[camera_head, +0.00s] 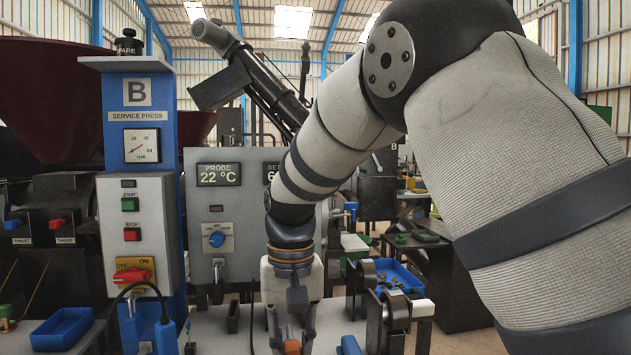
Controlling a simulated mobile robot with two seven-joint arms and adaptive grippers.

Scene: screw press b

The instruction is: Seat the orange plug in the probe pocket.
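My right arm comes in from the right, and its gripper (292,338) points down over the grey bench at the bottom edge. A small orange piece (291,347), which looks like the orange plug, shows between its fingers. The picture edge cuts off the fingertips, so I cannot tell whether they grip it. A grey panel behind carries a PROBE display (219,174) reading 22 °C. I cannot make out the probe pocket; the arm hides part of the panel and bench. My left gripper is not in view.
The blue service press column (138,80) stands left, with a control box (138,225) and a cable with a blue-black end (166,335). A blue tray (62,328) lies far left. Dark round metal parts (395,310) and a blue piece (349,345) stand right of the gripper.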

